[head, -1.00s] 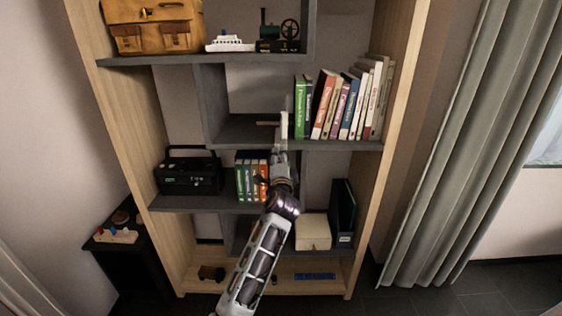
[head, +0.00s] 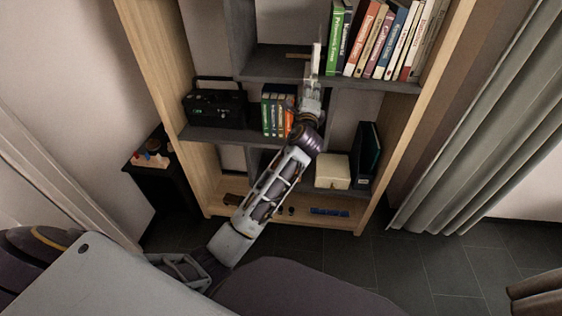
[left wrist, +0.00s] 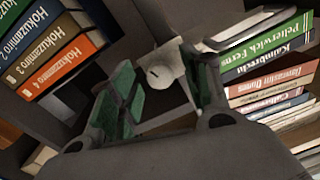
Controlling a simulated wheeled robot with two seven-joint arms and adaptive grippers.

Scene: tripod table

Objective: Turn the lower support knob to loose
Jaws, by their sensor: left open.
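A pale round knob (left wrist: 160,75) on a whitish block shows in the left wrist view, near the middle. It lies between the green-padded fingers of my left gripper (left wrist: 168,92). The fingers are spread, and I see no clear contact with the knob. In the head view my left gripper (head: 313,88) points up at the shelf, just below a pale upright piece (head: 316,56). The knob cannot be made out there. Its loose or tight setting cannot be read. My right gripper is not in view.
The bookcase has grey shelves (head: 262,78). Upright books (head: 385,40) stand to the right of my gripper, and several manuals (head: 278,110) stand close to its left. A black radio (head: 214,108) and a cream box (head: 332,171) are on lower shelves.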

